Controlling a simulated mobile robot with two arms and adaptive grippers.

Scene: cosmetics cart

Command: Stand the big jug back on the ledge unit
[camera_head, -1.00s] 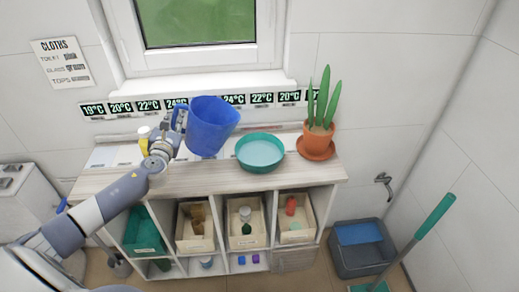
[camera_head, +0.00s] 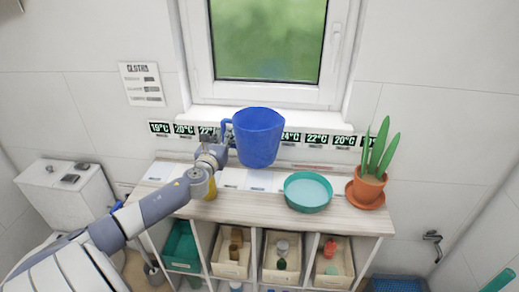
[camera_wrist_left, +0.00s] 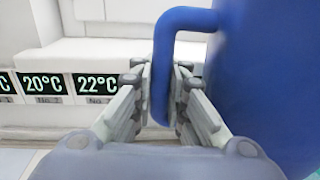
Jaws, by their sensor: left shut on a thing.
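The big blue jug (camera_head: 259,138) is upright above the back of the ledge unit (camera_head: 250,208), in front of the window. My left gripper (camera_head: 226,140) is shut on the jug's handle, at the jug's left side. In the left wrist view the handle (camera_wrist_left: 163,70) runs between the two fingers, and the jug's body (camera_wrist_left: 270,90) fills the right side. The jug's base is out of that view. I cannot tell whether the base touches the unit's top. My right gripper is in no view.
A teal bowl (camera_head: 307,208) stands right of the jug on the unit, with a potted plant (camera_head: 369,187) beyond it. Temperature labels line the back. Pale cards lie on the top below the jug.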

